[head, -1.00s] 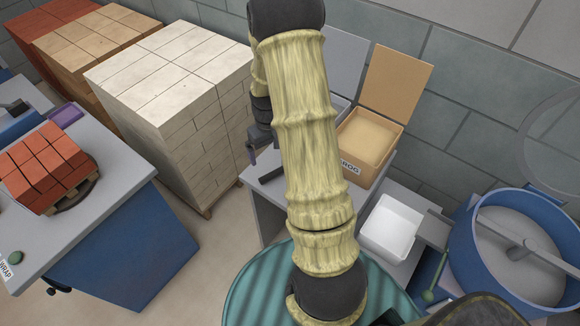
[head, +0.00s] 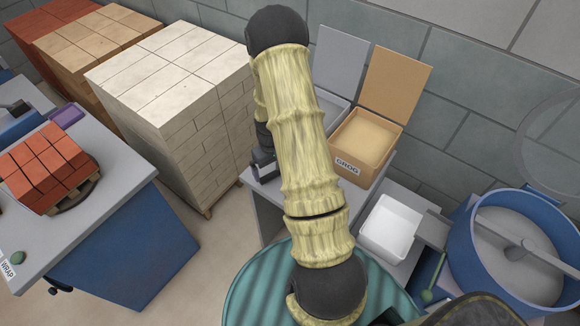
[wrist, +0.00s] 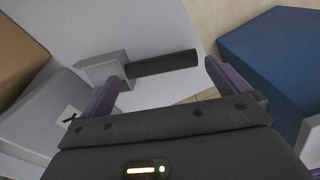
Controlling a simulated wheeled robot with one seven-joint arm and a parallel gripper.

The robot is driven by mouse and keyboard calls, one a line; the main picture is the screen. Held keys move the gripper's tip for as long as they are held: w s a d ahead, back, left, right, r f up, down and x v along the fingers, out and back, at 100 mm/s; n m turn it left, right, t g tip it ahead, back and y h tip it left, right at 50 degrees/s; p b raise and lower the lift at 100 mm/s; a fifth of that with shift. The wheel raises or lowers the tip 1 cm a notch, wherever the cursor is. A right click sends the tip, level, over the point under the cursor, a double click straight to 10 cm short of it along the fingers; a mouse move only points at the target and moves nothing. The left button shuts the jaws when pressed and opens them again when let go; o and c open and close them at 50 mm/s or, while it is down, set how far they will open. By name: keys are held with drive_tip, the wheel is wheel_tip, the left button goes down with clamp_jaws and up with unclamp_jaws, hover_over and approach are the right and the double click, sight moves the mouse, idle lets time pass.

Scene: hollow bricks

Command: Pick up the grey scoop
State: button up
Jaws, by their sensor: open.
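The grey scoop shows in the wrist view, with a box-shaped grey head (wrist: 103,70) and a dark round handle (wrist: 163,62). It lies on a light grey table top (wrist: 150,25). My gripper (wrist: 162,73) is open, its two purple fingers spread wide and pointing toward the handle. The left fingertip is close to where the head meets the handle; the right one is near the handle's free end. Nothing is seen held, and I cannot tell whether a finger touches the scoop. In the head view my arm hides most of my gripper, and I cannot make out the scoop.
A tan bin marked GROG (head: 365,140) and a grey bin (head: 330,108), both with raised lids, stand on the table (head: 268,206). A tall stack of pale bricks (head: 170,75) is close on its left. A white tub (head: 391,226) and blue mixer (head: 462,255) stand right.

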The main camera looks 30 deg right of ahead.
sight(274, 174)
drive_tip(key=shift+f, duration=1.6)
drive_tip(key=shift+s+r, duration=0.1)
drive_tip(key=shift+d, duration=0.15)
drive_tip(key=c, duration=0.5)
drive_tip(key=shift+c, duration=0.5)
wheel_tip(274, 174, up, 18)
drive_tip(key=shift+b, duration=0.35)
